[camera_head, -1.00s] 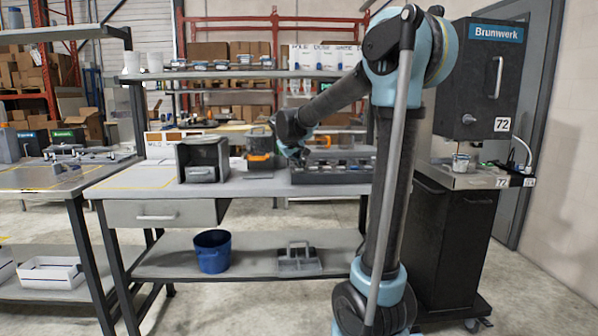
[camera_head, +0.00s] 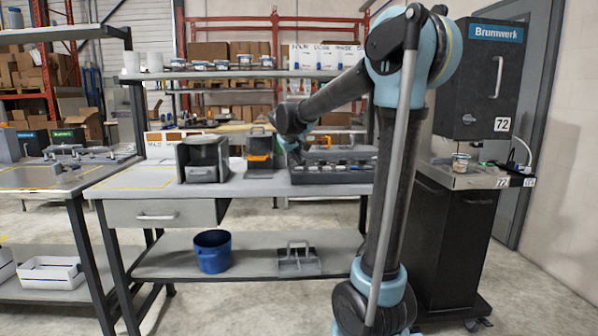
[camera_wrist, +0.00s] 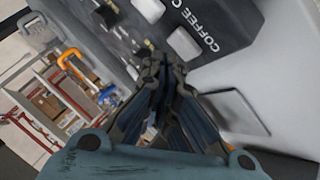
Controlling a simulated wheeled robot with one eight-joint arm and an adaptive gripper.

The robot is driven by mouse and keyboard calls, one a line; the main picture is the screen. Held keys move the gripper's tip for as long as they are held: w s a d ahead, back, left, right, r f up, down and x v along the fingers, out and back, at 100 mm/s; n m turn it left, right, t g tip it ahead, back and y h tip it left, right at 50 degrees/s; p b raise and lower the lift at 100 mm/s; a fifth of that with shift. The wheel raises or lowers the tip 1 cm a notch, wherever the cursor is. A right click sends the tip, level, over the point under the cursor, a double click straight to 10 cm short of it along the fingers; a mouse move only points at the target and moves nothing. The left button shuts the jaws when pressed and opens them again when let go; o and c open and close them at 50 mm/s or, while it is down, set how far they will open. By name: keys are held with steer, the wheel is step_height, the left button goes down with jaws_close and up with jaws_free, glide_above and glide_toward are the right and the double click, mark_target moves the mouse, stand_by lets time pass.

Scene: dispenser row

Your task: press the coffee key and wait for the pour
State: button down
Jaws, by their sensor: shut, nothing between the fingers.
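In the wrist view, a dark panel (camera_wrist: 212,15) carries the printed word "COFFEE" and more lettering cut off by the view. Pale square keys sit along it, one (camera_wrist: 185,44) beside the lettering and another (camera_wrist: 148,10) further up. My gripper (camera_wrist: 160,62) is shut and empty, its fingertips close to the nearer key. I cannot tell whether they touch it. In the head view, my gripper (camera_head: 294,152) hangs over the bench at the left end of a long grey rack (camera_head: 335,172). The panel lettering cannot be read there.
A grey box with a handle (camera_head: 203,160) and an orange-and-black item (camera_head: 260,150) stand left of my gripper. A dark Brunwerk machine (camera_head: 487,85) with a cup (camera_head: 460,163) below it stands at right. A blue bucket (camera_head: 212,251) sits on the lower shelf.

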mark_target(297, 168)
steer(key=shift+r, duration=2.5)
steer(key=s+d+f+m+g, duration=0.1)
steer(key=s+d+f+g, duration=0.1)
steer(key=s+d+f, duration=0.6)
steer(key=s+d+f+m+g, duration=0.1)
steer(key=s+d+f+m, duration=0.15)
steer(key=s, duration=1.05)
steer(key=s+d+f+m+g+y, duration=0.1)
steer(key=s+f, duration=0.8)
steer(key=s, duration=0.2)
steer(key=s+d+f+g+y, duration=0.1)
steer(key=s+f+g, duration=0.1)
steer(key=s+f, duration=0.7)
steer(key=s, duration=0.3)
steer(key=shift+d+f+m+g+y, duration=0.15)
steer(key=shift+f+m+g+y, duration=0.15)
steer(key=shift+f+m+y, duration=0.1)
